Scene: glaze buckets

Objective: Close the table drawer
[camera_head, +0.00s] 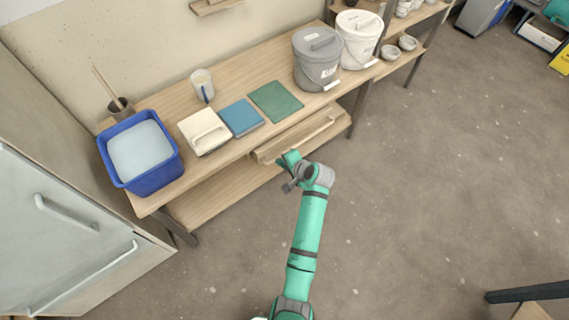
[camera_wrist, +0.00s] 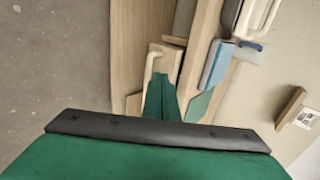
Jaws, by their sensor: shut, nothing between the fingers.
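The table drawer (camera_head: 303,136) is a pale wooden front under the right part of the wooden table (camera_head: 240,91). It stands out a little past the table's front edge, with a long pale bar handle along it. My gripper (camera_head: 286,163) is in front of the drawer near its left end, with its fingers shut and empty. In the wrist view the closed green fingertips (camera_wrist: 161,92) overlap the drawer front, close to the curved end of the drawer handle (camera_wrist: 152,62). Whether they touch is unclear. Much of the drawer is hidden by my gripper there.
On the table stand a blue tub (camera_head: 160,178), a cream container (camera_head: 203,131), a blue box (camera_head: 241,117), a green mat (camera_head: 275,101), a cup (camera_head: 201,83) and a grey bucket (camera_head: 316,70). A lower shelf (camera_head: 215,193) runs beneath. Open floor lies to the right.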

